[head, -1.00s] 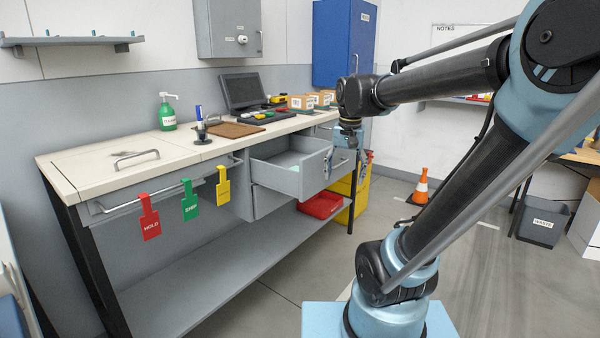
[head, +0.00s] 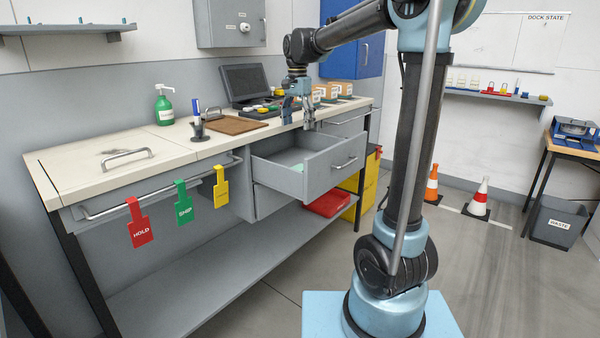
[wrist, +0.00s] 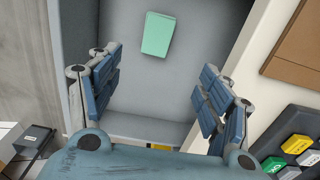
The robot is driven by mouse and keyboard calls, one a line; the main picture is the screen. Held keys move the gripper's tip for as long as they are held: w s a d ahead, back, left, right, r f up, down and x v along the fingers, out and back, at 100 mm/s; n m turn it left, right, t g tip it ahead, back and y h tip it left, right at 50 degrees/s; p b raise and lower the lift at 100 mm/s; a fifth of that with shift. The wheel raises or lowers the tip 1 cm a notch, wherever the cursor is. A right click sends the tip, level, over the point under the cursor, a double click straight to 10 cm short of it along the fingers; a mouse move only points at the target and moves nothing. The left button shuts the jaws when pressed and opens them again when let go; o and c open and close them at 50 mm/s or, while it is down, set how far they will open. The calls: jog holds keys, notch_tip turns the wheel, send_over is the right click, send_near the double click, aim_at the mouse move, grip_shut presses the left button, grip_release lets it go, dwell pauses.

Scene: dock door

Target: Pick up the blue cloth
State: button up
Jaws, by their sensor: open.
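No blue cloth can be made out in either view. A flat mint-green piece (wrist: 158,34) lies on the floor of the open grey drawer (head: 324,168); I cannot tell whether it is cloth. In the head view only a small green bit of it (head: 298,167) shows behind the drawer front. My gripper (head: 298,122) points down above the drawer, near the worktop's front edge. In the wrist view its blue-padded fingers (wrist: 160,78) are spread wide with nothing between them. The mint-green piece lies beyond the fingertips, toward the top of that view.
The worktop (head: 80,178) holds a green pump bottle (head: 164,106), a brown board (head: 236,125), a monitor (head: 245,84) and small cartons (head: 341,88). A button panel (wrist: 292,150) sits near the drawer. Colored tags (head: 184,206) hang from the front rail. Cones (head: 479,199) stand right.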

send_over(299, 167)
notch_tip(299, 167, down, 11)
jog(key=shift+w+a+f, duration=0.1)
jog(key=shift+s+f, duration=0.2)
jog(key=shift+f, duration=2.8)
jog(key=c, duration=1.1)
jog(key=shift+c, duration=0.2)
